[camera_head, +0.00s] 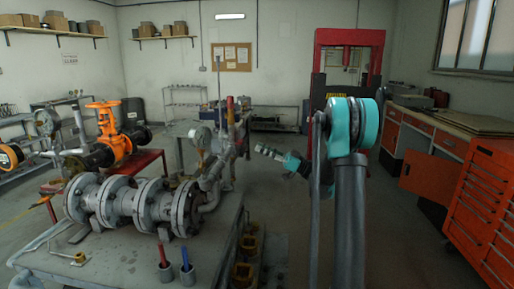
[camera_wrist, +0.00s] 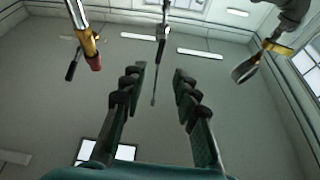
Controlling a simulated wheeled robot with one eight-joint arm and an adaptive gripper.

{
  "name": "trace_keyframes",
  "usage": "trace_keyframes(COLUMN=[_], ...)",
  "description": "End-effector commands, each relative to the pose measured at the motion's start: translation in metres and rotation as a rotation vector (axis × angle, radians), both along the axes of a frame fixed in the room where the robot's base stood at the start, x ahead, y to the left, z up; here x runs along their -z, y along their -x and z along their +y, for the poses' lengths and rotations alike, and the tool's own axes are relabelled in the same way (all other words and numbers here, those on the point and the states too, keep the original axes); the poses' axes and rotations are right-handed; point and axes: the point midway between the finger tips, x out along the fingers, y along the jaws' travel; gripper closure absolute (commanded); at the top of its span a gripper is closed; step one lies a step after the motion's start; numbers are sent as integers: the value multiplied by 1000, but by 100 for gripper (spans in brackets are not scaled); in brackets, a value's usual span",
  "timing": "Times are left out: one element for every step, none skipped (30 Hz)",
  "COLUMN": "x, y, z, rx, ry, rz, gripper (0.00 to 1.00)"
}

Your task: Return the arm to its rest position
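My gripper (camera_wrist: 159,75) shows in the wrist view with its two dark, jointed fingers apart and nothing between them. In the head view, my teal and grey arm rises at centre right, and its far part reaches left toward the pipework. The grey flanged valve assembly (camera_head: 135,205) lies on the workbench (camera_head: 120,262), left of my arm. A pressure gauge (camera_head: 202,137) and upright pipes stand at its right end. Any contact between my arm and the pipework cannot be told.
An orange valve (camera_head: 112,135) stands behind on the left. Red and blue handled tools (camera_head: 187,272) stand at the bench front. An orange tool cabinet (camera_head: 490,205) is at the right. In the wrist view, a brass-and-red fitting (camera_wrist: 88,48) and a round gauge-like part (camera_wrist: 246,70) flank the fingers.

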Motion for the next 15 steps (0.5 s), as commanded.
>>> trace_keyframes(x=[0, 0, 0, 0, 0, 0, 0, 0, 1, 1, 2, 3, 5, 7, 12], y=[0, 0, 0, 0, 0, 0, 0, 0, 1, 1, 3, 6, 8, 12, 19], z=[-1, -1, -1, -1, 0, -1, 0, 0, 0, 1, 3, 6, 10, 14, 21], rx=[0, 0, 0, 0, 0, 0, 0, 0, -1, -2, -4, -8, -11, -16, -22], ry=[0, 0, 0, 0, 0, 0, 0, 0, 2, 7, 14, 29, 44, 64, 96], rz=[0, 0, 0, 0, 0, 0, 0, 1, 3, 7, 16, 33, 51, 75, 112], gripper=[70, 70, 70, 70, 70, 70, 70, 70, 70, 70, 70, 70, 70, 70, 70])
